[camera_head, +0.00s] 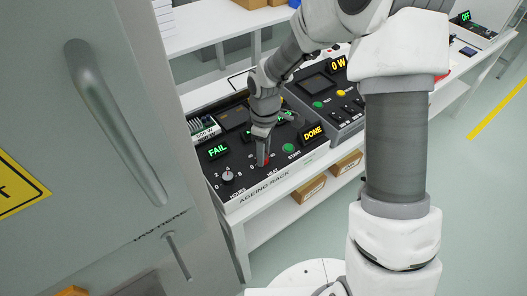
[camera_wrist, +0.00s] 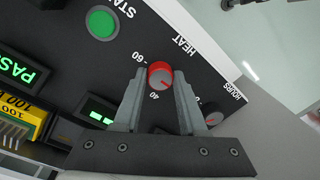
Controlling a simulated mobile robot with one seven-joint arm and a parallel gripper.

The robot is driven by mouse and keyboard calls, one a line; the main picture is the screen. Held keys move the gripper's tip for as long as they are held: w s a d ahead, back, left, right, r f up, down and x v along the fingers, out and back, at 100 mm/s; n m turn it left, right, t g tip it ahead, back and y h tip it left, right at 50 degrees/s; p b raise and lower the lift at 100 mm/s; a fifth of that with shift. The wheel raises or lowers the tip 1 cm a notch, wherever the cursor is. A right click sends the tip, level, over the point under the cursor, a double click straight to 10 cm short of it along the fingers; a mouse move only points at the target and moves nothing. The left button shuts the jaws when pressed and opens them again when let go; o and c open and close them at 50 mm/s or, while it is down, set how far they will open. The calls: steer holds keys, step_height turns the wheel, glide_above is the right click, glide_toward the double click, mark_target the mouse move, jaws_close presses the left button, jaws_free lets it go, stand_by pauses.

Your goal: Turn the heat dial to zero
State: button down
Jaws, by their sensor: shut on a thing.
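My gripper (camera_wrist: 160,82) is shut on the dial, with one finger on either side. In the head view my gripper (camera_head: 263,160) comes down onto the panel, and only a bit of the red dial (camera_head: 267,161) shows there. Part of the dial's scale is hidden by my fingers.
The hours dial (camera_head: 227,177) stands on the same panel, left of my gripper. A grey cabinet door with a handle (camera_head: 115,120) fills the left. A FAIL display (camera_head: 218,150) is lit.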

steer(key=shift+c, duration=2.3)
jaws_free()
step_height(320, 180, up, 18)
steer(key=p, duration=0.2)
steer(key=shift+w+d+f, duration=0.15)
steer(key=shift+w+f, duration=0.1)
steer(key=shift+w, duration=0.2)
steer(key=shift+d, duration=0.1)
steer(key=s+d+r+m+t, duration=0.3)
steer(key=s+d+r+m, duration=0.2)
steer(key=s, duration=0.5)
steer(key=s+d+r+m+t, duration=0.3)
steer(key=s+d+r+m, duration=0.2)
steer(key=s, duration=0.5)
steer(key=d+m, duration=0.2)
steer(key=m, duration=0.1)
steer(key=shift+r+m, duration=0.15)
steer(key=shift+m, duration=0.25)
